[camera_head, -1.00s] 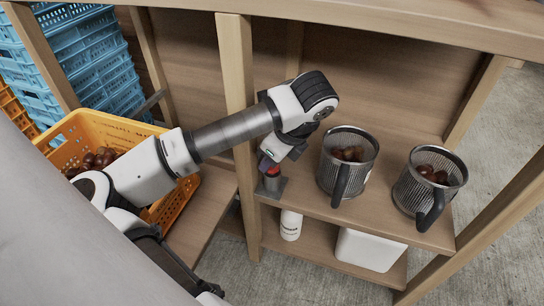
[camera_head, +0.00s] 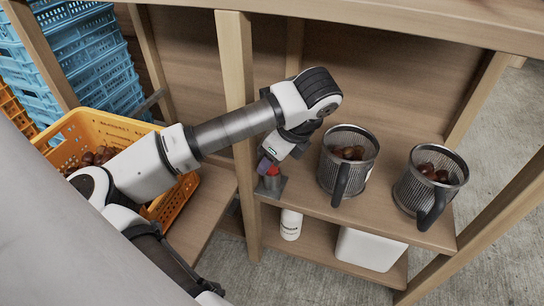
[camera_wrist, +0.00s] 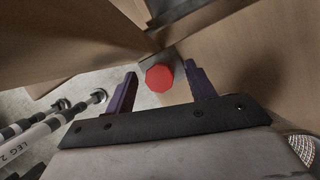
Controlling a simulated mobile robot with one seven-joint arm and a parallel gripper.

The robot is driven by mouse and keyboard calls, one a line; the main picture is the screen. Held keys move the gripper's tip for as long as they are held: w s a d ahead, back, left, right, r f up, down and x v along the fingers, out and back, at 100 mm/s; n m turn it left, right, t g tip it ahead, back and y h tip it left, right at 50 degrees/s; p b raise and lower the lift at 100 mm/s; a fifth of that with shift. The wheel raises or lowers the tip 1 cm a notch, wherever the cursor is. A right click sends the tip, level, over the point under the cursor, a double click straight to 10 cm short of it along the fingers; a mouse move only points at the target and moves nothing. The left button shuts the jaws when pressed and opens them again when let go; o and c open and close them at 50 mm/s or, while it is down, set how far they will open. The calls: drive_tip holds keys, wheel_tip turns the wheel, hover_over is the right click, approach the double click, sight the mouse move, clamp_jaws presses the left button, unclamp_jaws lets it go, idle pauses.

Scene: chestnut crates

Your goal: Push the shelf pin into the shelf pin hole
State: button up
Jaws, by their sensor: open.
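The red, faceted head of what looks like the shelf pin (camera_head: 272,171) shows at the front left of the shelf, close to the wooden post. Below it is a grey metal piece (camera_head: 272,184). The red head (camera_wrist: 159,77) lies between my finger tips in the wrist view. My gripper (camera_wrist: 161,70) is open, with a purple finger on either side of the head and gaps visible. In the head view my gripper (camera_head: 266,164) is right at the red head, partly covering it. The pin's shaft and the shelf pin hole are hidden, so I cannot tell how deep it sits.
Two mesh mugs of chestnuts stand on the shelf (camera_head: 300,198), one (camera_head: 333,186) near my gripper and another (camera_head: 408,192) farther right. The post (camera_head: 237,110) rises just left. A white bottle (camera_head: 291,224) and white bin (camera_head: 368,250) are below. A yellow crate (camera_head: 115,128) stands left.

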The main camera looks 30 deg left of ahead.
drive_tip(key=p+v, duration=0.1)
drive_tip(key=v, duration=0.5)
drive_tip(key=shift+p, duration=0.3)
drive_tip(key=shift+s+d, duration=0.1)
